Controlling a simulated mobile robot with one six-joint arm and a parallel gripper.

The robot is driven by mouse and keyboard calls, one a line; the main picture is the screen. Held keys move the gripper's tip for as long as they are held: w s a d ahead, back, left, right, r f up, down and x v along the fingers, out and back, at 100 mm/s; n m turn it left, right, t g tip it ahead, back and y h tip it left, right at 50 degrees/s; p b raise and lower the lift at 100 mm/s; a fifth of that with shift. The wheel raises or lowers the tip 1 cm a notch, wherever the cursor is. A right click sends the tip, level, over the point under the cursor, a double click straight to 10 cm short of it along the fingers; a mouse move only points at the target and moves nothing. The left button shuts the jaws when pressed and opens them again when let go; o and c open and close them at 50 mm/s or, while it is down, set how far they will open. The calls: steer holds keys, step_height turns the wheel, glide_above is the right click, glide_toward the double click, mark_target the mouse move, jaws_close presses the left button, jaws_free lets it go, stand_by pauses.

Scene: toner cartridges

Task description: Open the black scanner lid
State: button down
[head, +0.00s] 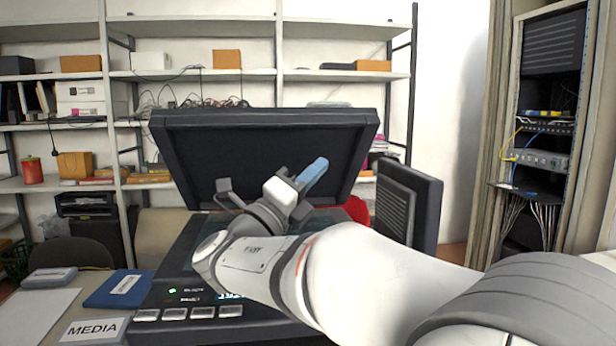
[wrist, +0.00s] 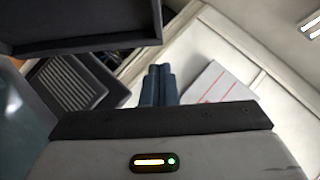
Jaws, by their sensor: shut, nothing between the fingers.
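The black scanner lid (head: 250,150) stands raised and tilted up from the rear of the dark scanner body (head: 180,262). Its underside faces the head camera. A dark panel edge, likely the lid (wrist: 85,45), fills the upper left of the wrist view. My gripper (head: 318,164) is in front of the lid's lower right part in the head view, blue fingers pointing up and right. In the wrist view my gripper (wrist: 158,72) has its fingers together with nothing between them. I cannot tell whether it touches the lid. My arm hides part of the scanner's glass and right side.
A dark ribbed panel (head: 408,205) stands just right of the scanner. A blue folder (head: 118,289) and a MEDIA card (head: 94,329) lie at the left. Shelves (head: 205,75) line the back wall. A server rack (head: 545,130) stands at the right.

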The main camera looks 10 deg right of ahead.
mark_target(342, 125)
steer(key=w+d+r, duration=0.1)
steer(key=w+r, duration=0.1)
steer(key=w+d+r, duration=0.1)
steer(key=w+d, duration=0.1)
steer(key=w+d+r, duration=0.1)
steer(key=r, duration=0.1)
steer(key=shift+w+d+r+p, duration=0.15)
steer(key=shift+w+r+p, duration=0.2)
steer(key=shift+w, duration=0.05)
